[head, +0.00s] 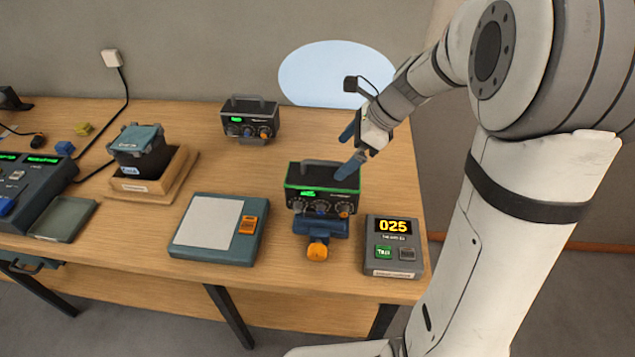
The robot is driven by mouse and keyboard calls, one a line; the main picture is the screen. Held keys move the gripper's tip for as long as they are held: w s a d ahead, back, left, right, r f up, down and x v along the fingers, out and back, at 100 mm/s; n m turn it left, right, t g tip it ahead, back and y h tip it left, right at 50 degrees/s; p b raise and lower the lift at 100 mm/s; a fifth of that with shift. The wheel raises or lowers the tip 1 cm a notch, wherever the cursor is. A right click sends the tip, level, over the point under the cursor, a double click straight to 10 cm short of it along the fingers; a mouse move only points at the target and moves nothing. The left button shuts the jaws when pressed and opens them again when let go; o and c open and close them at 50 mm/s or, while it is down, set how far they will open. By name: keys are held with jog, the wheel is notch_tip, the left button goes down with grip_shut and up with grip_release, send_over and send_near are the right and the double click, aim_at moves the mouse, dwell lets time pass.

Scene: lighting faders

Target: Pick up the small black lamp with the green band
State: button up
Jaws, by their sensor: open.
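A small black box-shaped unit with a green band around its top edge (322,196) stands at the right of the table in the head view. It has a handle on top, a lit green display and several knobs. A blue clamp-like part with an orange knob (318,240) is at its front. My gripper (350,150) is open, with blue fingers, just above and behind the unit's right end. The lower finger overlaps the unit's top right corner in the picture; I cannot tell whether it touches. Nothing shows between the fingers.
A similar unit without green band (250,121) stands farther back. A display box reading 025 (393,257) is at the right front. A flat scale-like device (206,228) lies left, near a wooden tray (180,180) holding a dark container (137,150). A console (30,195) stands far left.

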aim_at(327, 173)
jog(key=x, duration=0.7)
jog(key=shift+s+a+p, duration=0.2)
jog(key=shift+p, duration=0.15)
jog(key=shift+r, duration=0.1)
jog(key=shift+c, duration=0.4)
jog(key=c, duration=1.9)
jog(key=shift+r, duration=0.1)
jog(key=shift+c, duration=0.8)
jog(key=shift+w+r, duration=0.1)
jog(key=shift+r, duration=0.05)
